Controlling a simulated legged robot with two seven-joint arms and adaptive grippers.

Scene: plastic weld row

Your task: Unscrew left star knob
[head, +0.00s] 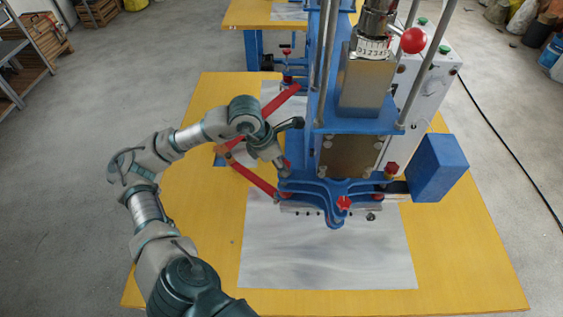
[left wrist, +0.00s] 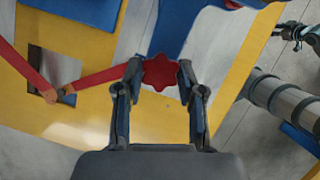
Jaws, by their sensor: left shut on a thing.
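The left star knob (left wrist: 161,72) is red and lobed. In the left wrist view it sits between the fingertips of my left gripper (left wrist: 160,82), which is shut on it. In the head view my left gripper (head: 284,171) reaches the left side of the blue press base, and the knob is hidden there. A front red star knob (head: 344,203) and a right red star knob (head: 392,168) show on the same base. My right gripper (left wrist: 292,31) seems to show small at the right edge of the wrist view; its jaws are unclear.
The blue press (head: 335,187) stands on a yellow table (head: 180,230) with a grey sheet (head: 325,260) under it. Red lever bars (head: 252,180) join left of the press, close to my left gripper. A blue box (head: 440,168) stands at right. The table's front left is clear.

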